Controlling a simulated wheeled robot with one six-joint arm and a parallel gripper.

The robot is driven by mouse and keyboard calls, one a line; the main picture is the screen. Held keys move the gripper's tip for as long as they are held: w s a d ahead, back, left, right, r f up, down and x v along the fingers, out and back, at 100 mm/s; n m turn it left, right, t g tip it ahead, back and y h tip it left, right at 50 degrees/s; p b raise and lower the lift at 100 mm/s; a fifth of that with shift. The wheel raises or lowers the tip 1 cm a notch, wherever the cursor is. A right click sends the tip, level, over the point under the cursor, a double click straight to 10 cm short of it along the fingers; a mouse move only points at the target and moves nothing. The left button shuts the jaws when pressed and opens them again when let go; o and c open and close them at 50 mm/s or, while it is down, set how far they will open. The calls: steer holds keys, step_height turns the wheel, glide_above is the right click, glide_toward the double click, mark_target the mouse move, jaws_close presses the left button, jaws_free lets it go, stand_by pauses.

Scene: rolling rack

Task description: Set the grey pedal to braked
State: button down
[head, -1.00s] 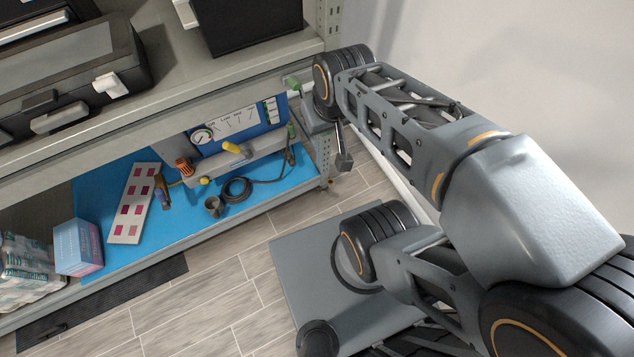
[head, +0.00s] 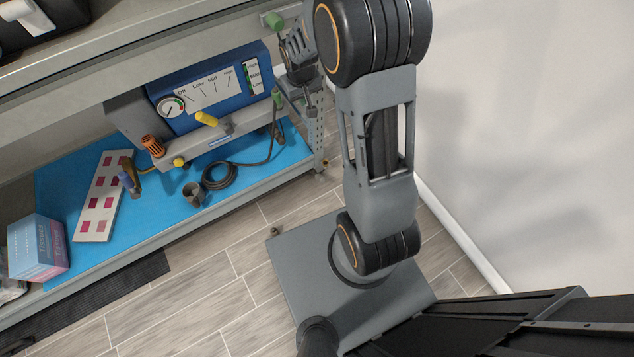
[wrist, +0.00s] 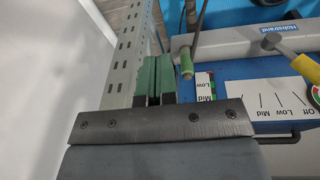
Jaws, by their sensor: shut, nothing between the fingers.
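I cannot make out the grey pedal in either view. The foot of the rack's right upright (head: 319,150) shows in the head view, with no clear pedal on it.
A blue machine (head: 215,85) with a gauge, a yellow-handled lever (head: 207,119) and a green-tipped lever (wrist: 186,65) stands on the lower blue shelf (head: 130,225). A coiled cable (head: 218,177), a cup and boxes are there too. Wood floor is open in front; a white wall stands right.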

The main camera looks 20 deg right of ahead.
steer(key=w+d+f+b, duration=0.1)
steer(key=f+b, duration=0.4)
steer(key=f, duration=1.5)
steer(key=w+d+f+g+b, duration=0.1)
steer(key=f+b, duration=0.5)
steer(key=f, duration=1.4)
steer(key=shift+w+d+f+n+g, duration=0.2)
steer(key=shift+w+d+n+g, duration=0.1)
steer(key=shift+w+d, duration=0.5)
steer(key=shift+w+a, duration=0.1)
steer(key=b, duration=0.5)
glide_above(318, 176)
steer(key=a, duration=0.1)
steer(key=f, duration=1.2)
steer(key=shift+w, duration=0.3)
steer(key=shift+s+d+f+b, duration=0.25)
steer(key=shift+s+f+b, duration=0.1)
steer(key=shift+s+f, duration=0.15)
